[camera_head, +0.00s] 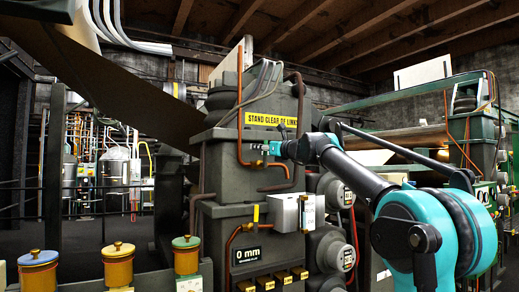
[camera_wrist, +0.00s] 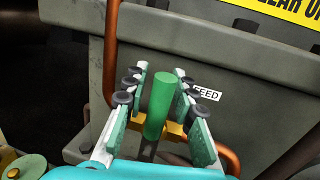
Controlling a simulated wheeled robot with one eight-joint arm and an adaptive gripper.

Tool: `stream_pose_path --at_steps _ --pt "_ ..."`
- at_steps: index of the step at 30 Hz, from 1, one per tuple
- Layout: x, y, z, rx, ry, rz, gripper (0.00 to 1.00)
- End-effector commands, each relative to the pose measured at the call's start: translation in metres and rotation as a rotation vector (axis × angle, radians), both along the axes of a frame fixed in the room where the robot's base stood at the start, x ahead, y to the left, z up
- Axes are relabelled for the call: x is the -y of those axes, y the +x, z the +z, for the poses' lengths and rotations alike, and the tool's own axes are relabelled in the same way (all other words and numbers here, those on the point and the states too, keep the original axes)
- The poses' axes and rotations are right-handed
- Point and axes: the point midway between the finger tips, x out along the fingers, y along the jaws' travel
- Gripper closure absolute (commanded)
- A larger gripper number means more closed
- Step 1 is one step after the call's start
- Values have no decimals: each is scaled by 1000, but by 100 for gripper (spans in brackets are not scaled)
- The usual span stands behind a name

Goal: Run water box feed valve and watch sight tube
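The feed valve's green handle (camera_wrist: 160,100) stands on a brass-coloured body (camera_wrist: 175,131) in the wrist view. A white FEED label (camera_wrist: 207,93) is just to its right on the grey housing. My gripper (camera_wrist: 161,78) has its two green-padded fingers on either side of the handle, with narrow gaps visible, so it looks open around it. In the head view my gripper (camera_head: 264,149) is at the copper pipe on the dark grey stand; the handle cannot be made out there. A white box (camera_head: 285,212) with a narrow upright piece (camera_head: 308,213), possibly the sight tube, is below; its level is unreadable.
A yellow "STAND CLEAR OF LINKS" sign (camera_head: 273,119) is above my gripper. Copper pipe (camera_wrist: 112,60) runs close beside the left finger. A "0 mm" display (camera_head: 248,254) and round gauges (camera_head: 346,197) are lower on the stand. Capped yellow pots (camera_head: 118,268) stand front left.

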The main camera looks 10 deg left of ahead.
Motion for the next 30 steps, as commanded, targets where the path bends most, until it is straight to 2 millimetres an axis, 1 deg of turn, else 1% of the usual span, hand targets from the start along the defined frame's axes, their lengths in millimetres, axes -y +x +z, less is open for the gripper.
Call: stream_pose_path --at_steps 4,7,15,21,25,30 --pt "4 -4 0 0 0 0 74" --pt "13 -12 -1 0 0 -2 74" --pt "51 -49 -7 1 -1 -3 74" --pt "74 -72 -10 0 0 -3 74" --pt "82 -81 -11 0 0 -1 74" --pt "85 -84 -12 0 0 -1 74"
